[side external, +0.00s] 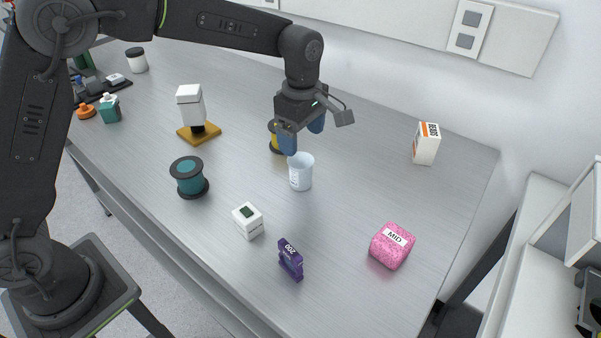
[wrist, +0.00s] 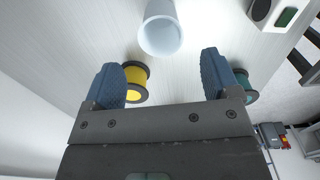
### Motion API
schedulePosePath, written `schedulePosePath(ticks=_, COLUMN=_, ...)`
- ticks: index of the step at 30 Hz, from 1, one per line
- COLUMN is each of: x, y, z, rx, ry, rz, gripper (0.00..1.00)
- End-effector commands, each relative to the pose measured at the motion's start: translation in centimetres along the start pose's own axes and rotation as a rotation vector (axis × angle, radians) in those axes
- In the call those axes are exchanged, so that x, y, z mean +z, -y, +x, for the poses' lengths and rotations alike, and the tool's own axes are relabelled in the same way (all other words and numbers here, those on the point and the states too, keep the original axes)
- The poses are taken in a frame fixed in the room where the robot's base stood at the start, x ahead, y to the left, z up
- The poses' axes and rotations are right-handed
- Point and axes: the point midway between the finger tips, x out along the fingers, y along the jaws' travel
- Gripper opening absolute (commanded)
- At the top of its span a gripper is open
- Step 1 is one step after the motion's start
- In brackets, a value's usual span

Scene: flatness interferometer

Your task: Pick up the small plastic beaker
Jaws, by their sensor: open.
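The small plastic beaker (side external: 301,172) is pale, translucent and upright on the metal bench. My gripper (side external: 302,134) is above and just behind it in the side view, with its two blue fingers apart and nothing visible between them. In the wrist view the beaker (wrist: 161,32) shows its open rim beyond the fingertips of my gripper (wrist: 160,75), roughly centred between them. I cannot tell whether a finger touches the beaker; it looks apart in the wrist view.
A yellow spool (side external: 273,140) stands close behind my gripper. A teal spool (side external: 189,177), white box with dark window (side external: 248,220), purple piece (side external: 290,260) and pink MID block (side external: 391,246) stand around the beaker. An orange-white box (side external: 426,144) is at right.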

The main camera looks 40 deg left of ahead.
Motion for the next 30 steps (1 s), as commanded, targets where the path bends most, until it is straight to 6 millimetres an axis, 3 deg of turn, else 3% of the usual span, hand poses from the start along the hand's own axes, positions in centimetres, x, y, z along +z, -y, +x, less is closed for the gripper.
schedulePosePath(ticks=6, x=0.0, y=0.0, z=4.0, rx=-0.002, ry=-0.001, rz=0.001, gripper=0.82)
schedulePosePath(ticks=14, x=-0.1, y=0.1, z=5.9, rx=-0.002, ry=-0.001, rz=0.002, gripper=0.82)
schedulePosePath(ticks=21, x=-0.2, y=0.1, z=9.3, rx=-0.001, ry=0.000, rz=0.002, gripper=0.82)
schedulePosePath(ticks=30, x=-0.2, y=0.1, z=10.4, rx=0.002, ry=0.002, rz=0.003, gripper=0.82)
